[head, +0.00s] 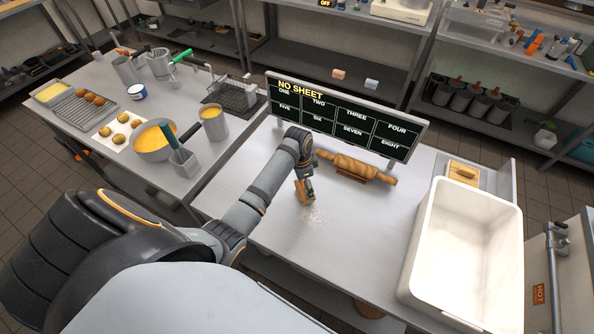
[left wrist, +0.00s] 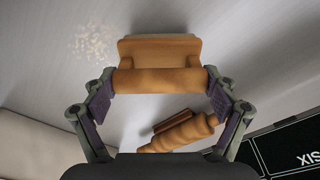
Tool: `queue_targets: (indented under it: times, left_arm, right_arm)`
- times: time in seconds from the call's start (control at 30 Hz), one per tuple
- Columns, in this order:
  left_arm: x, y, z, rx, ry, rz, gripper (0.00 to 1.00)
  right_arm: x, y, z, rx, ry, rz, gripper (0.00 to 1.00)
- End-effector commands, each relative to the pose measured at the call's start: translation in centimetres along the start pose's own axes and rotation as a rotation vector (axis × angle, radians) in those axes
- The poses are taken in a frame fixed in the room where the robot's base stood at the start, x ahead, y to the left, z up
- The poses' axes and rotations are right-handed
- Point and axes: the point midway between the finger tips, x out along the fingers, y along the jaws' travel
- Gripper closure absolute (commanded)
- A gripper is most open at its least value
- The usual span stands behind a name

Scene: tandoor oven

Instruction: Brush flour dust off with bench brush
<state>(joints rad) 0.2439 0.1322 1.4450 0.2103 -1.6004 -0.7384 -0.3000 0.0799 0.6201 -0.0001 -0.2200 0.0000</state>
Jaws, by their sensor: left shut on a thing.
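My left gripper (head: 306,180) reaches over the steel bench from the left. It is shut on the wooden bench brush (head: 302,194). In the left wrist view the brush (left wrist: 158,80) sits crosswise between the two finger pads, its handle gripped at both ends. A pale patch of flour dust (head: 314,216) lies on the bench just beside and in front of the brush. In the left wrist view the flour dust (left wrist: 92,43) is at the upper left, apart from the brush. I cannot tell whether the bristles touch the bench. My right gripper is not in view.
A wooden rolling pin (head: 358,169) lies behind the brush, before a black numbered board (head: 345,117). A large white tub (head: 463,245) stands to the right. The bench (head: 340,255) is clear in front. A left table holds pots and trays.

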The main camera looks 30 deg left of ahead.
Motion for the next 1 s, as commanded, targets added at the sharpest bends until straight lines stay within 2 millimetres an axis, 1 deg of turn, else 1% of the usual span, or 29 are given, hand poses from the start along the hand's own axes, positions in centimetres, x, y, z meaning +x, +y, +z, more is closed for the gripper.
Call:
queue_targets:
  times: [1.0]
  left_arm:
    - [0.1, 8.1, -0.9, 0.001, 0.002, 0.002, 0.52]
  right_arm:
    - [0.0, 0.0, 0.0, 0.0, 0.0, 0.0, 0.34]
